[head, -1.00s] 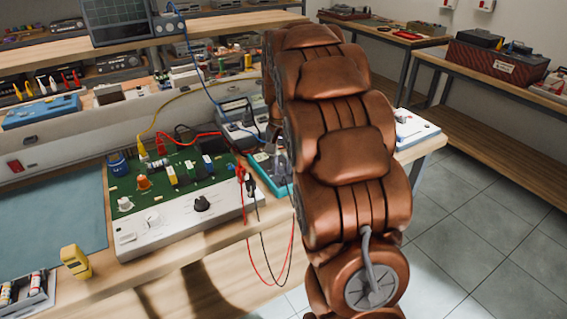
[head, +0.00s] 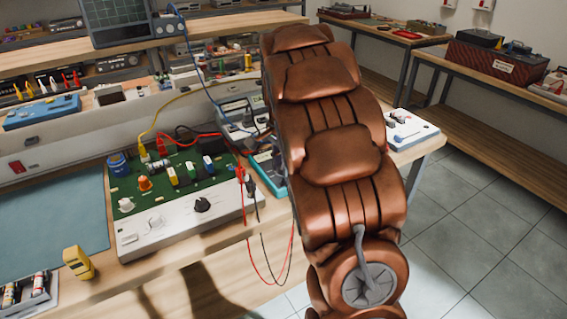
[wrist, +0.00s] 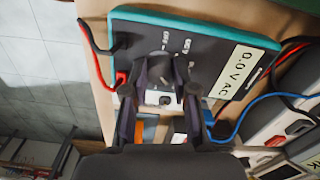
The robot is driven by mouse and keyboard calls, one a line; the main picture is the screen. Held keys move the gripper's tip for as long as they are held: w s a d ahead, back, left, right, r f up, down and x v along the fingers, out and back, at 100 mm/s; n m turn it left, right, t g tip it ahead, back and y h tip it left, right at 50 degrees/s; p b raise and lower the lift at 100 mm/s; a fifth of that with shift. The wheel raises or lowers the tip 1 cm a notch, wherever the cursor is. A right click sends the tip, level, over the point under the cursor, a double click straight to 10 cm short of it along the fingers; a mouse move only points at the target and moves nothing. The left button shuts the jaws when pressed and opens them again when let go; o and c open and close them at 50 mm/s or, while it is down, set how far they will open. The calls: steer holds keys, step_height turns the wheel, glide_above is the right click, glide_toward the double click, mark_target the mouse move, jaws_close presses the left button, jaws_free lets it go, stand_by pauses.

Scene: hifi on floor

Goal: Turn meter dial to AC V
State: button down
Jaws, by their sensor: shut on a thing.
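The meter (wrist: 218,52) has a dark face in a teal case and fills the upper middle of the wrist view. Its pale display (wrist: 241,72) reads "0.0 V AC". A dark round dial (wrist: 160,68) sits on its face, with small white markings above it that are too blurred to read fully. My gripper (wrist: 161,80) has its two dark fingers on either side of the dial and is shut on it. In the head view, only the left part of the meter (head: 266,172) shows; my arm hides the rest and the gripper.
Red and black leads (wrist: 98,42) curl at the meter's left in the wrist view. A green circuit board unit (head: 150,190) with knobs stands left of the meter in the head view. A yellow device (head: 77,262) stands near the bench's front edge. Blue and black cables lie right of the meter.

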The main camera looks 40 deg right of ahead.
stand_by(0.4)
steer(key=c, duration=0.9)
jaws_free()
step_height(320, 180, up, 12)
stand_by(0.5)
